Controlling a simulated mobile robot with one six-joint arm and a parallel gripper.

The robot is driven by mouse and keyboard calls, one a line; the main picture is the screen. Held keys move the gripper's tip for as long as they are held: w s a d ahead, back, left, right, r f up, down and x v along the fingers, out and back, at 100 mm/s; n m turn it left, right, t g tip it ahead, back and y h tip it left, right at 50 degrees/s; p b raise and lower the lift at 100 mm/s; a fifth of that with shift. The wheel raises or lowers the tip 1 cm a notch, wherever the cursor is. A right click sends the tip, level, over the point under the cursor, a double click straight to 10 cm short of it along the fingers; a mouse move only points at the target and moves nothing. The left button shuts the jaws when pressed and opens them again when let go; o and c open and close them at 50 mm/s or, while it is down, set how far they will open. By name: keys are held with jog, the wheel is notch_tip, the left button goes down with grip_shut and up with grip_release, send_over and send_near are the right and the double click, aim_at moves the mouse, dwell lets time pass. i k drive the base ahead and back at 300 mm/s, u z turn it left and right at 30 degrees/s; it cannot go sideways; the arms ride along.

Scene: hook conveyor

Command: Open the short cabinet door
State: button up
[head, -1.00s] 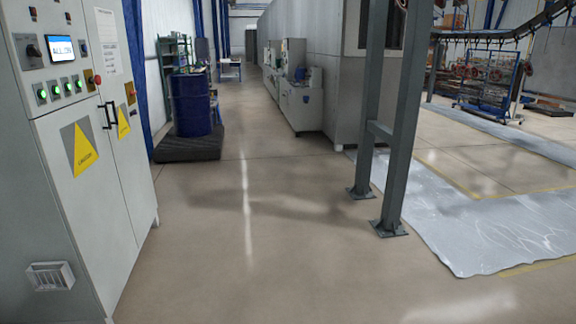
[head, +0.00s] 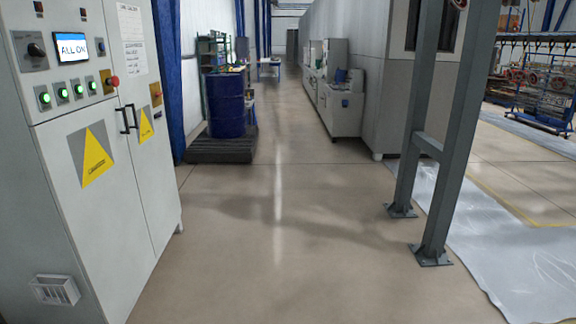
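A tall grey-white control cabinet (head: 95,215) stands at the left of the head view. It has two front doors, a left one (head: 100,225) and a narrower right one (head: 150,190), each with a yellow warning triangle. Both doors look shut. Two black handles (head: 127,119) sit side by side at the seam between the doors. Which door the task calls short I cannot tell. My gripper is not in view.
Grey steel posts (head: 448,150) stand bolted to the floor at the right, beside grey sheeting (head: 500,240). A blue barrel (head: 226,105) stands on a dark pallet (head: 222,149) beyond the cabinet. The floor between cabinet and posts (head: 280,230) is clear.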

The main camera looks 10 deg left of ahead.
aim_at(84, 154)
jog(key=u, duration=0.2)
jog(key=i, duration=0.8)
jog(key=u, duration=0.55)
jog(key=i, duration=0.8)
jog(key=u, duration=0.7)
jog(key=i, duration=0.55)
jog(key=u, duration=0.95)
jog(key=i, duration=0.8)
jog(key=u, duration=0.5)
